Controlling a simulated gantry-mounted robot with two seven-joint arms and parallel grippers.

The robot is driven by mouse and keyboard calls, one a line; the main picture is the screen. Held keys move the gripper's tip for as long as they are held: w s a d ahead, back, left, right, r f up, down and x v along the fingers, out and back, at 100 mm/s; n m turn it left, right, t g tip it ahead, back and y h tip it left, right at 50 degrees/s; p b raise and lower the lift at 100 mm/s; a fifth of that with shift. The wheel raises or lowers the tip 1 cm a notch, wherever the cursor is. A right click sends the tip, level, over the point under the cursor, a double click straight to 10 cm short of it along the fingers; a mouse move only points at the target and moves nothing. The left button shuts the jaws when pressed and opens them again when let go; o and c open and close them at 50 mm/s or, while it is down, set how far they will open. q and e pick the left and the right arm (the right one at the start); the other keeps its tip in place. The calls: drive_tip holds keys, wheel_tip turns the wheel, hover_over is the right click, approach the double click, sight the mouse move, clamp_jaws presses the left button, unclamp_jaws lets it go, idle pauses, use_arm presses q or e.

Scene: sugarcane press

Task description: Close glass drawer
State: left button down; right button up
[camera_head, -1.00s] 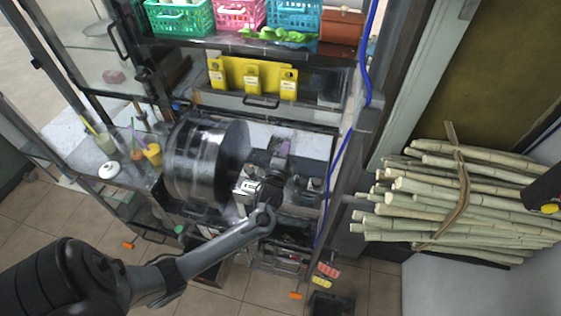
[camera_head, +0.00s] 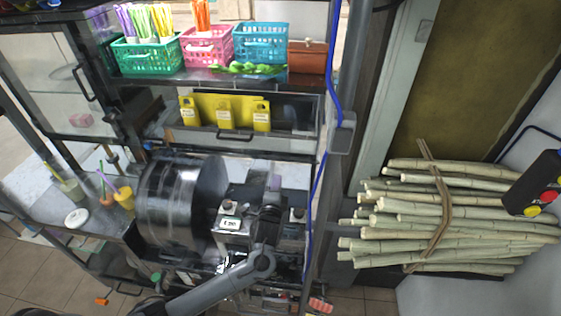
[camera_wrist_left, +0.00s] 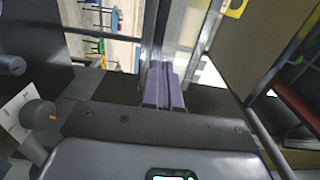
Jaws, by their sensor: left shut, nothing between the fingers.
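The glass drawer (camera_head: 290,142) is a wide clear-fronted unit below the basket shelf. Yellow labelled containers (camera_head: 224,114) show behind its front, and a dark handle (camera_head: 220,135) sits low at its middle. I cannot tell how far it stands open. My left gripper (camera_head: 273,182) is below and right of the handle, right of the metal drum, apart from the handle in the picture. Its purple fingers (camera_wrist_left: 165,85) are shut with nothing between them in the left wrist view, and a brownish panel is to their right. My right gripper is not in view.
A metal drum (camera_head: 180,200) stands left of my gripper. Cups (camera_head: 124,198) stand on the left shelf. Baskets (camera_head: 206,46) are above the drawer. A blue cable (camera_head: 331,85) hangs along the right post. Cane (camera_head: 440,215) is bundled at right, near a black button box (camera_head: 536,183).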

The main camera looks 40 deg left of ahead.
use_arm(q)
approach(282, 154)
drive_tip(key=x, duration=0.4)
drive_tip(key=shift+w+a+r+p, duration=0.2)
drive_tip(key=shift+w+p, duration=0.1)
drive_tip(key=shift+w, duration=0.05)
drive_tip(key=shift+x, duration=1.05)
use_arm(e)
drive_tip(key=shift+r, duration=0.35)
use_arm(q)
drive_tip(key=shift+a+f, duration=0.1)
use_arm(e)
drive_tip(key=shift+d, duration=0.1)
